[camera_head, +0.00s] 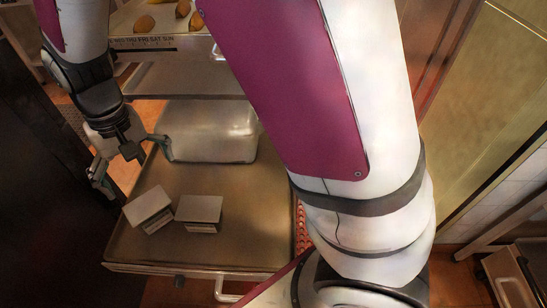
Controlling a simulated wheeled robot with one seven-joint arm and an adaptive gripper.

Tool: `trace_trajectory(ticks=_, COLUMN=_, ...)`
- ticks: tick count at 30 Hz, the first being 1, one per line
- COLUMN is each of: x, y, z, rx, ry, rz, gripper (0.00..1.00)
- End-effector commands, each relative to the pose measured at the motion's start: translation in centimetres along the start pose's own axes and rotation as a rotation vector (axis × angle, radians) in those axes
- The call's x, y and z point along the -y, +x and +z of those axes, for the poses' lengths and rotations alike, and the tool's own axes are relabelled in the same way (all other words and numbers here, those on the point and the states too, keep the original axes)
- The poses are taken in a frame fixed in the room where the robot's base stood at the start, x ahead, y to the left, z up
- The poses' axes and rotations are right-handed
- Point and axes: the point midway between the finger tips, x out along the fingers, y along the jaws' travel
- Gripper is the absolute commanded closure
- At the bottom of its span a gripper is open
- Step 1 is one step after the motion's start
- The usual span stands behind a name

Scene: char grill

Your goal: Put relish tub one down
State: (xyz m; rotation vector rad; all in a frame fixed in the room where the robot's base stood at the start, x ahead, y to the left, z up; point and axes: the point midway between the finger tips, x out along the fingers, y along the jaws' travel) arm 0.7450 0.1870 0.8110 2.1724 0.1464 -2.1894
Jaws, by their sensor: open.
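Two small box-shaped tubs with flat grey tops and pale sides stand on a metal cart's lower shelf. The left tub (148,207) is turned at an angle. The right tub (199,211) sits squarer beside it, very close at its near corner. No label can be read, so I cannot tell which is relish tub one. My gripper (135,172) is open, fingers spread, above and behind the left tub. I see nothing between its fingers. One finger points toward a large metal container, and I cannot tell whether it touches it.
The large metal container (213,130) stands at the back of the shelf (245,215). An upper shelf holds several brown food pieces (145,23). A dark panel (45,210) stands close at left. My arm hides the right side. The shelf's front is bare.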

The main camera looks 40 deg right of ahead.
Motion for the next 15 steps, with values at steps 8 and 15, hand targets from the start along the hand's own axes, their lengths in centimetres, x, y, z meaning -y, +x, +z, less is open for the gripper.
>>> trace_trajectory(ticks=8, x=-7.0, y=-9.0, z=7.2, rx=-0.018, ry=0.038, rz=-0.052, gripper=0.0)
trace_trajectory(ticks=15, x=-11.8, y=-13.3, z=15.4, rx=-0.044, ry=0.062, rz=-0.048, gripper=0.0)
